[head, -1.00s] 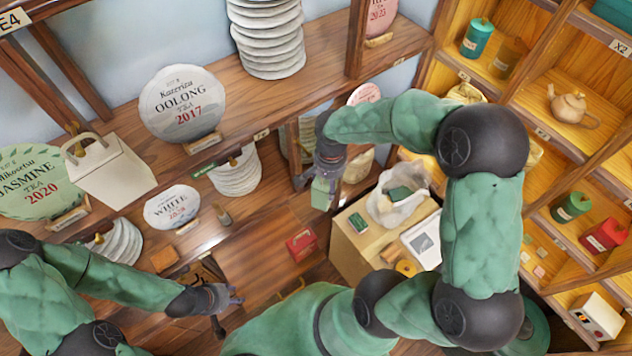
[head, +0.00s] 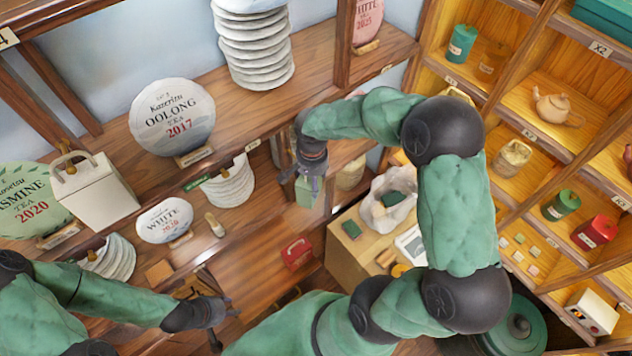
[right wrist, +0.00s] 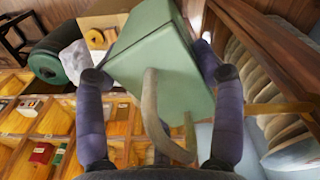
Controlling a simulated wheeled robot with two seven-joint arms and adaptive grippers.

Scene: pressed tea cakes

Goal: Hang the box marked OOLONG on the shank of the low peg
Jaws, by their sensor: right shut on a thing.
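My right gripper (right wrist: 158,70) is shut on a green box (right wrist: 155,45) with a pale looped handle. In the right wrist view the box sits between the fingers, its handle toward the camera. In the head view this green box (head: 305,191) is small below my right gripper (head: 310,178), in front of the shelving; no marking on it can be read. My left gripper (head: 222,322) looks open and empty at the lower left. A wooden peg tip (head: 68,152) shows at the cream box's handle. I cannot tell which peg is the low one.
A cream box (head: 95,192) with a handle is at the left shelf. Round cakes, including one labelled OOLONG 2017 (head: 172,117), stand on the shelves beside plate-like stacks (head: 250,50). A red box (head: 297,253) is below. A counter (head: 345,262) holds a white sack (head: 385,208).

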